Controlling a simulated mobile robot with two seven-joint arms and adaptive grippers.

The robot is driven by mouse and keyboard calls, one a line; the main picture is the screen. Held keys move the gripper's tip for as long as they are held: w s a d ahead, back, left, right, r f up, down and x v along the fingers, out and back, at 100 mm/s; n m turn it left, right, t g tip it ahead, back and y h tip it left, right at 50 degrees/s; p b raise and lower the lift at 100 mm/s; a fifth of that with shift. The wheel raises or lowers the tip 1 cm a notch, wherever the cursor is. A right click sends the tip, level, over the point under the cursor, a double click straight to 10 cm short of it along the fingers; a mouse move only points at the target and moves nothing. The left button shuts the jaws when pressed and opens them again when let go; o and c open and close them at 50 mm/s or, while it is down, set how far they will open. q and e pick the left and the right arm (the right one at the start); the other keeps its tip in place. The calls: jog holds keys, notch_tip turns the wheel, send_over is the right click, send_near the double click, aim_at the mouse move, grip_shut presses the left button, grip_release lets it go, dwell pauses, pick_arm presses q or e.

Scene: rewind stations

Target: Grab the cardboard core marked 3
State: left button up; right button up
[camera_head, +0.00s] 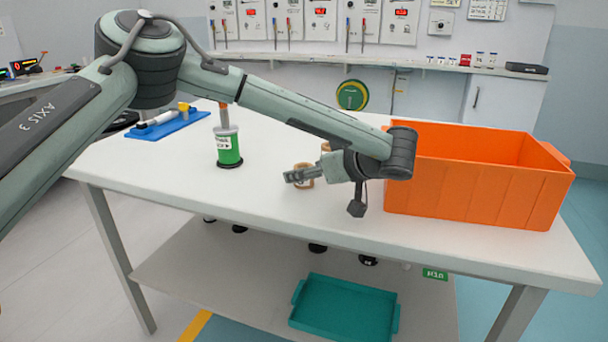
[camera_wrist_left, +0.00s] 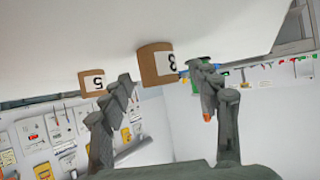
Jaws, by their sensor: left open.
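A brown cardboard core (camera_wrist_left: 148,65) with a label that seems to read 3 shows upside down in the left wrist view, ahead of and between my fingertips. A second core marked 5 (camera_wrist_left: 92,84) is left of it and looks smaller. In the head view one core (camera_head: 305,168) stands on the table just behind my left gripper (camera_head: 288,177), partly hidden by it. Another core (camera_head: 326,146) is farther back, mostly hidden by my arm. Labels cannot be read there. My left gripper also shows in the wrist view (camera_wrist_left: 163,78), open and empty. My right gripper is out of view.
A large orange crate (camera_head: 470,196) stands right of my wrist. A green spool (camera_head: 229,150) stands to the left, near a blue tray (camera_head: 167,127). A teal tray (camera_head: 343,310) is on the lower shelf.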

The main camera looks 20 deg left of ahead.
pick_arm(q)
jog(key=shift+x, duration=1.1)
jog(key=c, duration=1)
jog(key=shift+r, duration=0.1)
